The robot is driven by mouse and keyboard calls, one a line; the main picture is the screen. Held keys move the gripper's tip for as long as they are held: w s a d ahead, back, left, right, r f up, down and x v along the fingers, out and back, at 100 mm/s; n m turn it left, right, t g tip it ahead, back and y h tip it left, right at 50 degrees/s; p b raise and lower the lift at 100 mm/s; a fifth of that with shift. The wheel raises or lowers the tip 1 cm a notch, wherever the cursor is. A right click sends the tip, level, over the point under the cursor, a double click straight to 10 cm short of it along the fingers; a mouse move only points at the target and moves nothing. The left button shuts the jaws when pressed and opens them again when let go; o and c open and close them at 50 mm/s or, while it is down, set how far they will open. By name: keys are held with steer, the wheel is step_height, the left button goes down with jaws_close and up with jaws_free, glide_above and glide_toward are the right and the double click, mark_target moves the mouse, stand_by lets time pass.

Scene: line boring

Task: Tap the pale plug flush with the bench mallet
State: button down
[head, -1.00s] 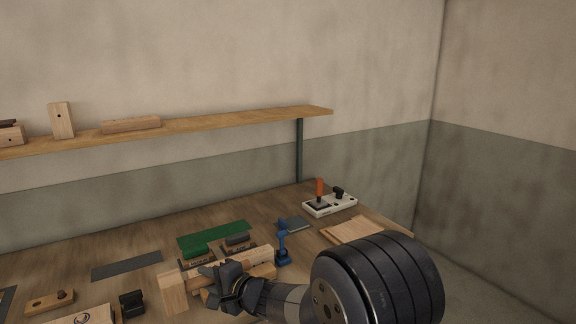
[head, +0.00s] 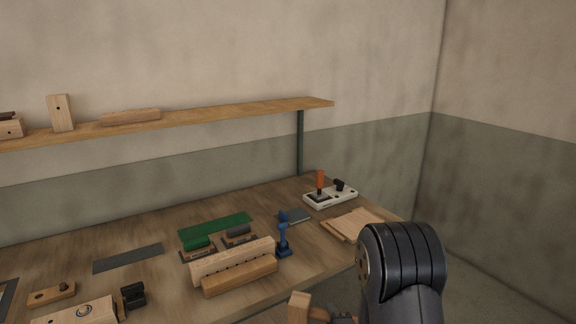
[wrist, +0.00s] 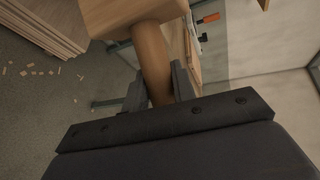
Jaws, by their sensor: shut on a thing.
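My gripper (wrist: 159,88) is shut on the wooden handle of the bench mallet (wrist: 151,58) in the wrist view. The mallet's pale block head (wrist: 128,14) is beyond the fingers. In the head view the mallet head (head: 299,306) shows at the bottom edge, beside the bench's front edge, with my gripper (head: 338,319) partly cut off. A pale wooden block (head: 66,316) at the bottom left of the bench has a small round feature (head: 88,310) on top, which may be the pale plug. I cannot tell whether it stands proud.
A holed wooden rack (head: 238,279), a blue upright tool (head: 283,238), green and grey blocks, and a black clamp-like piece (head: 133,296) stand on the bench (head: 150,284). A white tray (head: 331,200) and thin boards (head: 352,223) are at the right. A shelf runs above.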

steer(key=shift+m+h, duration=0.7)
steer(key=shift+h, duration=0.2)
steer(key=d, duration=0.1)
steer(key=s+d, duration=0.1)
steer(key=s+d+f, duration=0.1)
steer(key=d, duration=0.1)
steer(key=shift+d, duration=0.1)
steer(key=shift+f, duration=0.15)
